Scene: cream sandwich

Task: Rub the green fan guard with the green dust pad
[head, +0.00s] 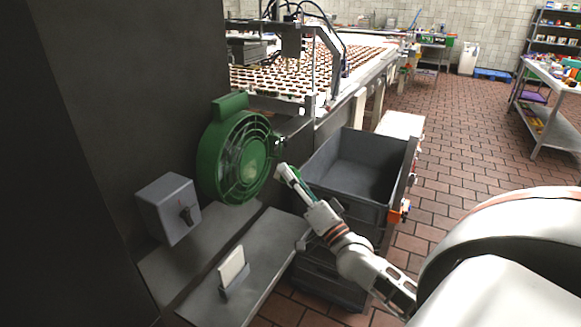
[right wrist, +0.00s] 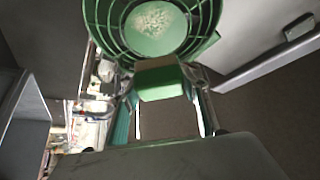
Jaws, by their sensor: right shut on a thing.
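The green fan guard (head: 238,158) is a round cage on the dark wall at the left of the head view. It fills the top of the right wrist view (right wrist: 152,45), with a pale speckled patch on the green disc behind its bars. My right gripper (head: 284,172) is just right of the guard. It is shut on the green dust pad (right wrist: 160,82), a small block between its fingers. The pad lies close below the guard's rim in the wrist view; I cannot tell whether they touch. My left gripper is not in view.
A grey box with a dark knob (head: 168,208) is on the wall left of the guard. A grey shelf (head: 205,293) below bears a white upright card (head: 232,266) in a holder. A dark grey crate (head: 345,150) stands behind my right arm. A conveyor with rows of sandwiches (head: 300,78) is beyond.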

